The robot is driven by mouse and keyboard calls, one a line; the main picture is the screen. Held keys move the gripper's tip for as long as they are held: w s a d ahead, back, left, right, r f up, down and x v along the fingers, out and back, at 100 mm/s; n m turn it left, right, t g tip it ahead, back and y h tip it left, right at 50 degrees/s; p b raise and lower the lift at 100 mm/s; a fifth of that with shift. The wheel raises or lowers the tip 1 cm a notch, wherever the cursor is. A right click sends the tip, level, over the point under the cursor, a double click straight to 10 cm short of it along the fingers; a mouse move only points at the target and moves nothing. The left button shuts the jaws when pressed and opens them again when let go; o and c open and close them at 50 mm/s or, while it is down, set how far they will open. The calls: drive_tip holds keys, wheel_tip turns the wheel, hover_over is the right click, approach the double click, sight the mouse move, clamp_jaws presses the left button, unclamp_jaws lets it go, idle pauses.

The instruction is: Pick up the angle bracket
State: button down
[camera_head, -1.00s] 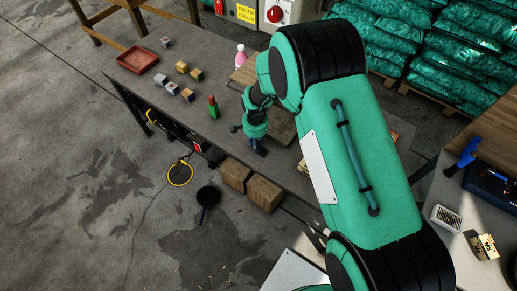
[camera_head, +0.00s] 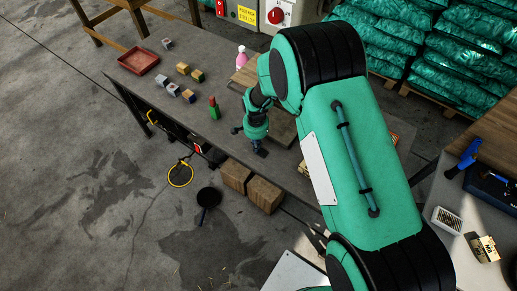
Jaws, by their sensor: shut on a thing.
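My gripper (camera_head: 250,142) is low over the dark workbench (camera_head: 140,88), near its front edge. Its dark fingers are close to the bench top. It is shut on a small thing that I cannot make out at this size. I cannot pick out an angle bracket in this view; the thing between the fingers is largely hidden. My green arm covers the right part of the bench.
A green and red object (camera_head: 214,108) stands just left of my gripper. A pink and white bottle (camera_head: 242,57) stands behind. Several small blocks (camera_head: 183,69) and a red tray (camera_head: 138,60) lie farther left. Wooden boxes (camera_head: 265,194) are below the front edge.

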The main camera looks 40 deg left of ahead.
drive_tip(key=shift+r, duration=0.9)
drive_tip(key=shift+s+d+r+p, duration=0.1)
drive_tip(key=shift+r+p, duration=0.15)
drive_tip(key=shift+r, duration=0.25)
drive_tip(key=shift+s+d+r+p, duration=0.1)
drive_tip(key=shift+r+p, duration=0.15)
drive_tip(key=shift+r, duration=0.25)
drive_tip(key=s+d+r+p, duration=0.1)
drive_tip(key=s+d, duration=0.9)
drive_tip(key=d, duration=0.2)
drive_tip(key=shift+p, duration=0.4)
